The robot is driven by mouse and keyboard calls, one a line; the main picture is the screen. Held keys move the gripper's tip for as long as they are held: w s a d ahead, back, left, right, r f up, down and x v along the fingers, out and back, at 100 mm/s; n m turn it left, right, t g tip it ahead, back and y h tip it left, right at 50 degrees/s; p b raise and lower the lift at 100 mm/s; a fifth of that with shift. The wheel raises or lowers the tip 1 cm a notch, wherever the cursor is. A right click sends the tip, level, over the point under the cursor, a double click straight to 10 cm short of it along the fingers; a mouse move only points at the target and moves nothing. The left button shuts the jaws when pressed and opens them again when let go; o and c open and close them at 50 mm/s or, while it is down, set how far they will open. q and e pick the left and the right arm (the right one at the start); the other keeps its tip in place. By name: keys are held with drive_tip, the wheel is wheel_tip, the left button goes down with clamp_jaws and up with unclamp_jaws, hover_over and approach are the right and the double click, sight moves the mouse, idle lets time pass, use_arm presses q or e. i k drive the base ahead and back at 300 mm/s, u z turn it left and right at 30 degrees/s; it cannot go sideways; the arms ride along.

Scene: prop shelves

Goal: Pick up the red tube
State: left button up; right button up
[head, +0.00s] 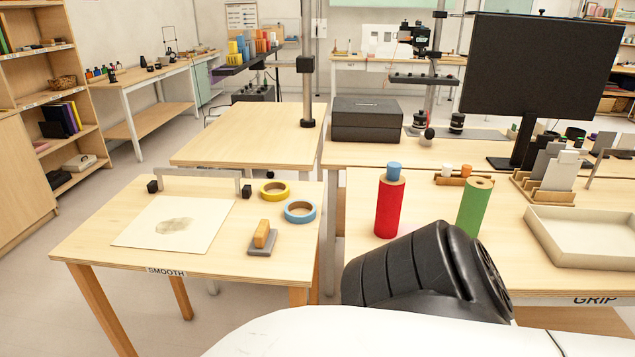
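The red tube (389,209) stands upright near the left edge of the right front table. A smaller blue cylinder (394,171) sits at its top; I cannot tell whether it is inserted or resting. A green tube (473,208) with a tan top stands upright to its right. Neither of my grippers shows in the head view. A black rounded link, which looks like part of my own arm, is in front of the tubes and covers some of the table's front.
A beige tray (541,236) lies right of the green tube, with a wooden card rack (528,188) behind it. A small wooden holder (451,181) stands behind the tubes. A black monitor (540,68) rises behind. The left table (95,229) holds tape rolls and a paper sheet.

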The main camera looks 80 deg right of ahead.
sight(390, 194)
drive_tip(key=i, duration=1.45)
drive_tip(key=z, duration=2.3)
